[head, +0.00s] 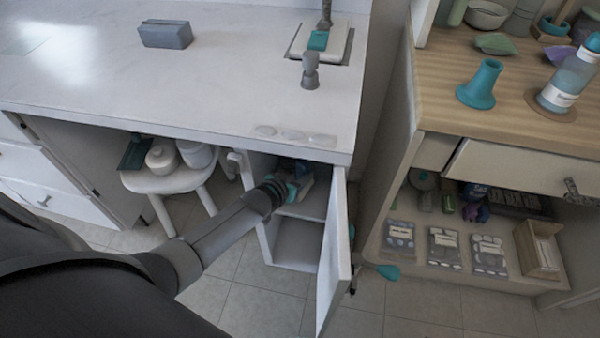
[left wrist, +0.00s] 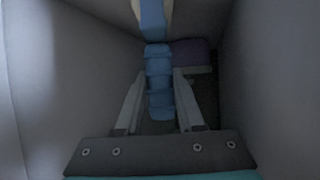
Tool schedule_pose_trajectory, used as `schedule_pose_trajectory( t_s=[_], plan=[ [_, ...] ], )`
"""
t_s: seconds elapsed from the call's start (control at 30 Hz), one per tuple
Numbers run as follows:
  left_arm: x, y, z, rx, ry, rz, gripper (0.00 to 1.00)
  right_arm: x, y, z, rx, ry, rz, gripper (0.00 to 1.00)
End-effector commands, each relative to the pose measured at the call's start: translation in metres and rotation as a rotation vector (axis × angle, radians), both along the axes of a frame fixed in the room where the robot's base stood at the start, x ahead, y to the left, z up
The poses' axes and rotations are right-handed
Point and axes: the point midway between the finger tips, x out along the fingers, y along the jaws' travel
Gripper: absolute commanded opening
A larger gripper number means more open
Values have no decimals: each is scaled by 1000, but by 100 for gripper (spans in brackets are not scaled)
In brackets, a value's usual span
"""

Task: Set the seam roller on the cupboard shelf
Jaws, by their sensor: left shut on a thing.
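My left arm reaches into the open cupboard (head: 298,250) under the white counter, with the left gripper (head: 300,180) at the height of its upper compartment, above the shelf (head: 308,208). In the left wrist view, the left gripper (left wrist: 160,82) is shut on a blue, ribbed handle, which I take to be the seam roller (left wrist: 158,70). A paler, tan-edged part shows beyond the handle at the top. I cannot tell whether the roller touches the shelf. In the head view the gripper mostly hides it. My right gripper is not in view.
A purple block (left wrist: 193,54) sits just right of the roller inside the cupboard. The cupboard walls are close on both sides. The open door (head: 335,255) stands right of my arm. A white stool (head: 170,182) with containers is at left.

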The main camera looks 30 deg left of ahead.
Motion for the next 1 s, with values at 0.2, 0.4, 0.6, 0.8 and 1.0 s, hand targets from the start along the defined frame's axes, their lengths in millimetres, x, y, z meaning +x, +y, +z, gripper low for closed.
schedule_pose_trajectory(
  t_s=[0.2, 0.4, 0.6, 0.8, 1.0],
  plan=[
    [1, 0, -2, -1, -4, -1, 0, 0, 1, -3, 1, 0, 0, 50],
    [1, 0, -4, -1, -4, -1, 0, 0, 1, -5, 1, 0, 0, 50],
    [1, 0, -7, 0, -4, 0, 0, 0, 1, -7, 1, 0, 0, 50],
    [1, 0, -6, -1, -3, -1, 0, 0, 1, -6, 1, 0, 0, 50],
    [1, 0, -6, 0, -2, 0, 60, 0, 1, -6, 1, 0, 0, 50]
  ],
)
